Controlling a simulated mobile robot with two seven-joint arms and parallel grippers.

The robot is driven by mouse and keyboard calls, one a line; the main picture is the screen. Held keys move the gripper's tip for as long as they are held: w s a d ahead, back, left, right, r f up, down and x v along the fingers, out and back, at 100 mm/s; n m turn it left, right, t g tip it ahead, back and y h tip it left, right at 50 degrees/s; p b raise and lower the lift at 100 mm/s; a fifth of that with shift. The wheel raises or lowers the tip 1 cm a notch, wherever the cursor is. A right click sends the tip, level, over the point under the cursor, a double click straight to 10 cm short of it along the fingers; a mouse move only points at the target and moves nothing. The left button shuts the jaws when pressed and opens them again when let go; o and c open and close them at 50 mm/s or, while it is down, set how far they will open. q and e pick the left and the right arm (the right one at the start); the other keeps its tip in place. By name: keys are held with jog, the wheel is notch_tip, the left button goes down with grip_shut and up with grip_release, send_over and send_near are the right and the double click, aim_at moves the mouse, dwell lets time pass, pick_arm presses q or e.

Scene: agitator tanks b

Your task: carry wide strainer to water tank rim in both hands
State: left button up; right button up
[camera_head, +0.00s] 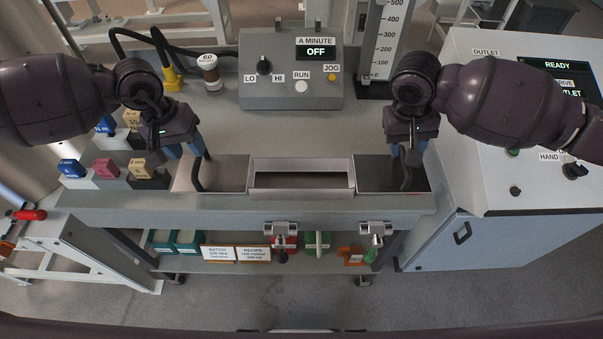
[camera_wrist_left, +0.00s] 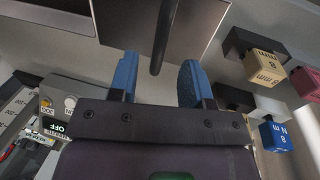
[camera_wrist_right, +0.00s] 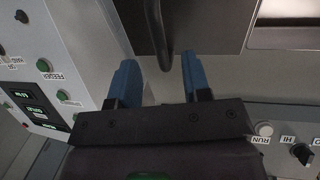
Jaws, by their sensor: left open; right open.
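A wide grey metal piece with a raised frame (camera_head: 300,164) around a rectangular opening lies at the middle of the bench; I take it to be the strainer. A dark handle (camera_head: 197,172) stands at its left and another (camera_head: 407,178) at its right; whether both join the frame is unclear. My left gripper (camera_head: 184,150) is open at the left handle, which shows between its blue fingers in the left wrist view (camera_wrist_left: 162,40). My right gripper (camera_head: 407,152) is open, with the right handle between its fingers in the right wrist view (camera_wrist_right: 157,30). I cannot make out the water tank rim separately.
A grey control box (camera_head: 290,90) reading OFF stands behind, beside a level scale (camera_head: 384,45). Labelled blocks (camera_head: 107,167) sit at the left. A white cabinet with a display (camera_head: 470,170) stands at the right. Valves (camera_head: 282,229) and signs (camera_head: 252,253) show at the front.

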aim_at(196, 160)
pick_arm(q)
jog(key=shift+d+f, duration=0.25)
jog(key=shift+f, duration=1.05)
jog(key=shift+d+f, duration=0.25)
jog(key=shift+f, duration=1)
pick_arm(e)
jog(key=shift+d+f, duration=0.25)
jog(key=shift+f, duration=1.05)
jog(key=shift+d+f, duration=0.25)
jog(key=shift+f, duration=1)
pick_arm(q)
jog(key=shift+c, duration=0.4)
pick_arm(e)
jog(key=shift+c, duration=0.3)
pick_arm(q)
grip_shut()
pick_arm(e)
grip_shut()
